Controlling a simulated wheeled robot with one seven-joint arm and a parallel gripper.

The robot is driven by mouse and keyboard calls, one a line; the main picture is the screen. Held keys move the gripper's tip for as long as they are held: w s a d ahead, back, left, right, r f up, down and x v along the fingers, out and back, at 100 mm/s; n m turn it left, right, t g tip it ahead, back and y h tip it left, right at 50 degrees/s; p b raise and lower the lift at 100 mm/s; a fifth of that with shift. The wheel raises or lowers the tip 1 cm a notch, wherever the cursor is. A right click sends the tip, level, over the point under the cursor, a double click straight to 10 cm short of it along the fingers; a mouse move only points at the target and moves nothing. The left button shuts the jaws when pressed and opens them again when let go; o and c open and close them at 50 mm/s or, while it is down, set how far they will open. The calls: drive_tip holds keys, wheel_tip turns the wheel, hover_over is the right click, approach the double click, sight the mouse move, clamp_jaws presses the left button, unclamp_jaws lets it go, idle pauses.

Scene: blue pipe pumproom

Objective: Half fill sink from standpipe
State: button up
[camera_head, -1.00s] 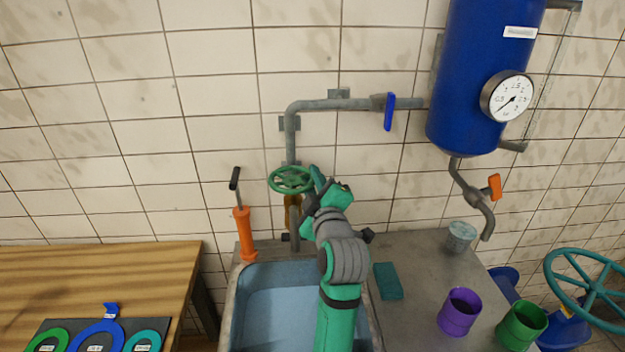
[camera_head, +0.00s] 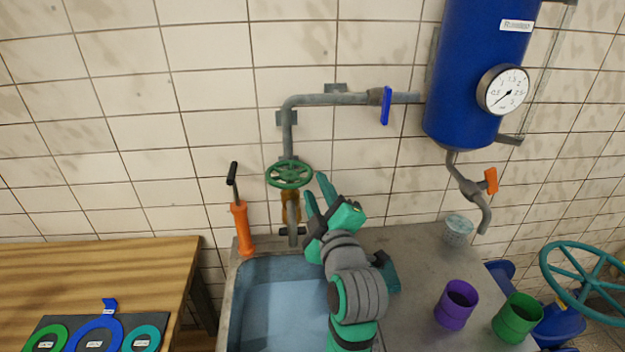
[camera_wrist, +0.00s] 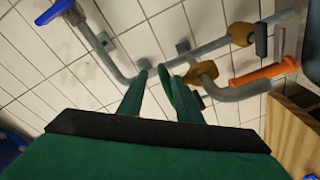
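The standpipe (camera_head: 289,133) comes down the wall behind the sink, with a green handwheel (camera_head: 289,175) and a brass body below it. The blue sink (camera_head: 250,272) stands under it. A paler, flat surface inside looks like water, but its level is hard to judge. My gripper (camera_head: 318,197) is over the sink's back right, just right of and below the handwheel. In the wrist view its two fingers (camera_wrist: 157,108) are apart with nothing gripped. The handwheel (camera_wrist: 170,92) shows edge-on beyond the fingers there. My arm hides the sink's right side.
A blue lever (camera_head: 386,105) sits on the pipe to the blue tank (camera_head: 468,85). An orange hand pump (camera_head: 242,228) stands left of the standpipe. Purple (camera_head: 456,305) and green cups and a clear cup (camera_head: 458,231) are at right. A wooden table (camera_head: 95,275) is at left.

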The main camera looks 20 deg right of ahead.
drive_tip(key=s, duration=0.3)
drive_tip(key=shift+a, duration=0.15)
drive_tip(key=shift+w+a, duration=0.1)
idle(0.5)
idle(0.4)
idle(0.7)
drive_tip(key=shift+a, duration=0.1)
idle(0.4)
idle(0.5)
